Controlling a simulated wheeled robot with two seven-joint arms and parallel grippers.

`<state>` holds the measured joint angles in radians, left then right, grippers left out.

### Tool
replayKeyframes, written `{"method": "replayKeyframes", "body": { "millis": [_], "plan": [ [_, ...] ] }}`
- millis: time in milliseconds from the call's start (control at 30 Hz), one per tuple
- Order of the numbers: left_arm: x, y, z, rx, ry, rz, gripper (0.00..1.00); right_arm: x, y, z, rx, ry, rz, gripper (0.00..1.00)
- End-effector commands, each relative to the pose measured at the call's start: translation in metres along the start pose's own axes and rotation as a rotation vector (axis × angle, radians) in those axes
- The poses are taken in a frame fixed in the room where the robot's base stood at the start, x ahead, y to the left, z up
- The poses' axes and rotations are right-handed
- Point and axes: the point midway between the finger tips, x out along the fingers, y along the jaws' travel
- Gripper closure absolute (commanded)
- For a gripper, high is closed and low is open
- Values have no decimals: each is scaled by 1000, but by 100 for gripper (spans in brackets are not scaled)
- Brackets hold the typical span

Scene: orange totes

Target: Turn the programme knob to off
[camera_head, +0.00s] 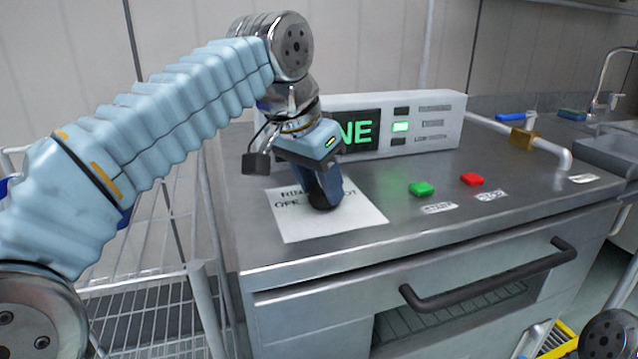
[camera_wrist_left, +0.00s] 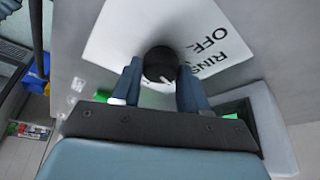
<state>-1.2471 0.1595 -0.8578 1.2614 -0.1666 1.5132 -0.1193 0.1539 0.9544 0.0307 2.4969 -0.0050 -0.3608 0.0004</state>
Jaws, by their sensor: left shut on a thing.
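The programme knob (camera_head: 322,199) is a round black knob on a white label sheet (camera_head: 345,222) on the steel top. In the left wrist view the knob (camera_wrist_left: 160,64) sits between the two fingers. A small light mark shows on its lower side, but I cannot tell exactly where it points. The sheet (camera_wrist_left: 118,35) carries printed words, including OFF and RINS, to the right of the knob in that view. My left gripper (camera_head: 320,190) points down and is shut on the knob. My right gripper is not in view.
Behind my gripper stands a display panel (camera_head: 440,108), its green letters partly hidden, ending in NE. A green button (camera_head: 421,188) and a red button (camera_head: 472,179) lie to the right. A dark handle (camera_head: 490,278) runs along the front. A wire rack (camera_head: 150,300) stands at left.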

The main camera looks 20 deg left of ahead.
Motion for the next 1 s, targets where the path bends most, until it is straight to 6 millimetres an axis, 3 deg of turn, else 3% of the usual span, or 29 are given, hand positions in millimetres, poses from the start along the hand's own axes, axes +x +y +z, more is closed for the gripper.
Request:
{"method": "replayKeyframes", "body": {
  "millis": [467, 1000],
  "plan": [
    [1, 2, -1, -392, 0, -163, 87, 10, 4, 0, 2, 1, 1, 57],
    [0, 5, -3, -866, -3, -362, 87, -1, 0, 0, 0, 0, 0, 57]
  ]
}}
